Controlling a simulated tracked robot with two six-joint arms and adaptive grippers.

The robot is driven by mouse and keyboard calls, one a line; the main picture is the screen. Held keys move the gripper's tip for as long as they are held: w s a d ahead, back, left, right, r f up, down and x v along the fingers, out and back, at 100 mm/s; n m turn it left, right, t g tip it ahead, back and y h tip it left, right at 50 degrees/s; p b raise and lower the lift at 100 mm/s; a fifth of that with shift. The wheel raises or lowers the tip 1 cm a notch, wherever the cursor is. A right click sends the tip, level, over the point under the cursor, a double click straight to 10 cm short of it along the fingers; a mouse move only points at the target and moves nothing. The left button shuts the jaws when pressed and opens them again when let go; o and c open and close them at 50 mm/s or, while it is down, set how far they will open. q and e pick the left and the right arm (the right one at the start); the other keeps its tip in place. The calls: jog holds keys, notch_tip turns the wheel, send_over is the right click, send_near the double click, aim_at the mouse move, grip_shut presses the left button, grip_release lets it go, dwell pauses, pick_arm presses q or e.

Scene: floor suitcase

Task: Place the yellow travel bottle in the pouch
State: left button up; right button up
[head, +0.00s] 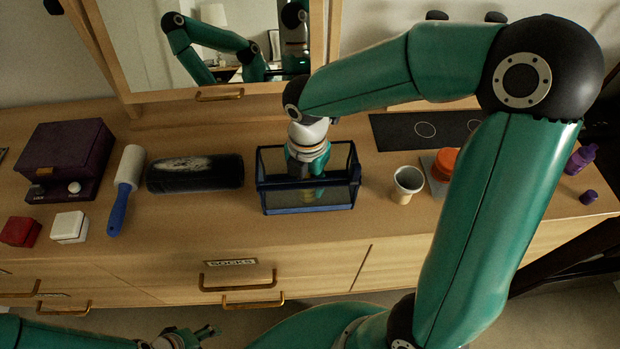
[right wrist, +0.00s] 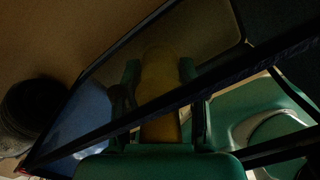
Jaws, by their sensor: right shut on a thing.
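The pouch (head: 308,210) is a box-shaped bag with dark blue edging and see-through sides, standing upright and open at the top in the middle of the dresser. My right gripper (head: 311,172) points down into it from above. In the right wrist view, the right gripper (right wrist: 160,100) is shut on the yellow travel bottle (right wrist: 160,75), with one finger on each side. A dark edge of the pouch (right wrist: 235,77) crosses in front of the bottle there. The bottle is mostly hidden in the head view. My left gripper (head: 187,338) is low at the bottom edge, away from the dresser top.
Left of the pouch lie a dark rolled item (head: 195,173), a lint roller (head: 125,188) and a purple box (head: 70,160). A cup (head: 406,184) and an orange-lidded jar (head: 445,163) stand on the right. A mirror (head: 215,40) rises behind.

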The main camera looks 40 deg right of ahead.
jog(key=shift+f, duration=0.1)
jog(key=o, duration=1.1)
jog(key=shift+o, duration=0.2)
notch_tip(320, 180, up, 12)
jog(key=shift+r+p, duration=0.2)
jog(key=shift+p, duration=0.2)
